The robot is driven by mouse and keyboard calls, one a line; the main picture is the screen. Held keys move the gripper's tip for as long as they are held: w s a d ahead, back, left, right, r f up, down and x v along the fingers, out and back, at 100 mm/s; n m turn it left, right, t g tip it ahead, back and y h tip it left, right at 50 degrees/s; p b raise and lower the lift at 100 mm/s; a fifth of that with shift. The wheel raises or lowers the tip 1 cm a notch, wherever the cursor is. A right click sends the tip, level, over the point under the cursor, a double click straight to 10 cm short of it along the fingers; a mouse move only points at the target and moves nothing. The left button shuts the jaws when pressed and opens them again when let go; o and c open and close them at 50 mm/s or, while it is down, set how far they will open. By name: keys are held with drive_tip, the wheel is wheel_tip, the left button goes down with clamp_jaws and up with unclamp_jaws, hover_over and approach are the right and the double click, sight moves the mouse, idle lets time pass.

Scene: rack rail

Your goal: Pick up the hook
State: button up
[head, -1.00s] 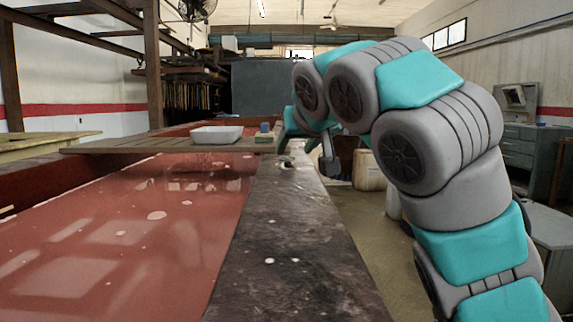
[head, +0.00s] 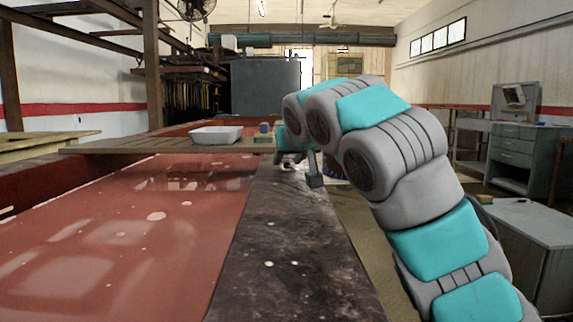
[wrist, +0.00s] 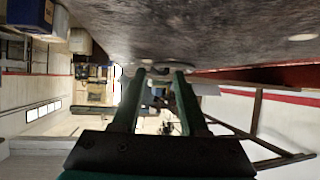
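The hook (wrist: 163,70) seems to be the small, pale grey curved piece by the dark rail surface (wrist: 220,30) in the wrist view. It shows between and just beyond my fingertips. Its full shape is too small to make out. My gripper (wrist: 160,74) has its two dark green fingers apart, with a gap between the tips. I cannot tell whether either finger touches the hook. In the head view my gripper (head: 288,158) is low over the far part of the rail (head: 290,240), and a small pale spot by it may be the hook.
The near rail is clear. A grey cabinet (head: 520,155) stands far right.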

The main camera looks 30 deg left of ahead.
clamp_jaws()
idle(0.3)
drive_tip(key=shift+r, duration=0.1)
